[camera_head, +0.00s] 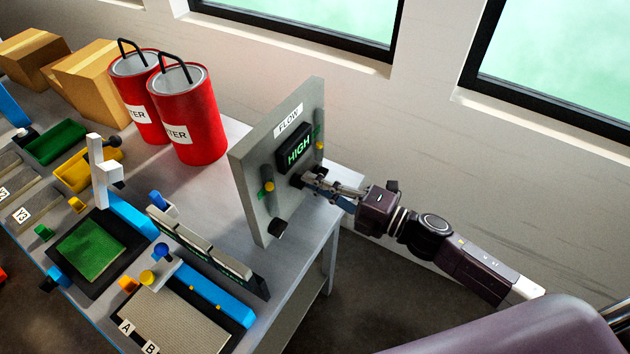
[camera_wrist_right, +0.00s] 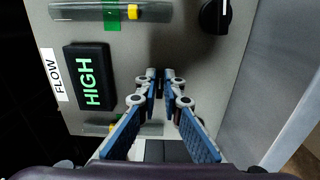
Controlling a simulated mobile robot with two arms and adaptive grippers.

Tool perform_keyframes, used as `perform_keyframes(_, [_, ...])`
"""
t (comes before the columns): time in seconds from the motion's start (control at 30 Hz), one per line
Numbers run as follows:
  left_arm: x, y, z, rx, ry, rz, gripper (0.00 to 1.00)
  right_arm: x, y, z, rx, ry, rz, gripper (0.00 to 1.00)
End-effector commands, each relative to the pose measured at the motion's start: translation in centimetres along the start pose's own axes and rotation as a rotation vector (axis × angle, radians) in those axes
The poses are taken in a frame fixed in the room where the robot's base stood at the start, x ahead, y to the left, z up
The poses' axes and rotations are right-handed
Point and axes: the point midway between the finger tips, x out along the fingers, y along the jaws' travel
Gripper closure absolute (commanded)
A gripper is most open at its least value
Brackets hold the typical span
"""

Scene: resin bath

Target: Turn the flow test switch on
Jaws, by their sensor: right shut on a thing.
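The grey FLOW panel (camera_head: 255,160) stands upright at the table's right end. Its black display (camera_head: 306,143) reads HIGH in green; it shows in the wrist view too (camera_wrist_right: 75,62). My right gripper (camera_head: 306,179) reaches the panel's face below the display. In the right wrist view the fingertips (camera_wrist_right: 160,78) close on the small dark flow test switch (camera_wrist_right: 160,88), mostly hidden between them. Its on or off position cannot be told. A black knob (camera_wrist_right: 215,16) with a white mark sits apart from the fingers. My left gripper is not in view.
Sight tubes with yellow floats flank the display, one on the left (camera_head: 267,205). Two red canisters (camera_head: 187,115) stand behind the panel's left side. Trays, a green pad (camera_head: 92,247) and grey blocks crowd the table. Floor lies open right of the table.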

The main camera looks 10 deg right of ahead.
Motion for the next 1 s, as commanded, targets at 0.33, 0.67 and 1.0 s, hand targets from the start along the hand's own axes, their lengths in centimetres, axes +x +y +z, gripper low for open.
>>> perform_keyframes(0.33, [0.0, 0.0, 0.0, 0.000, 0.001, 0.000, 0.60, 0.0, -0.1, -0.2, 0.004, 0.003, 0.000, 0.89])
perform_keyframes(0.67, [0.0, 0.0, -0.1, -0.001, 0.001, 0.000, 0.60, 0.0, 0.0, -0.1, 0.002, 0.001, 0.000, 0.75])
perform_keyframes(1.0, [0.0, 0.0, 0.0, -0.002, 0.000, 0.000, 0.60, -2.5, -0.2, -0.1, 0.002, 0.000, -0.004, 0.75])
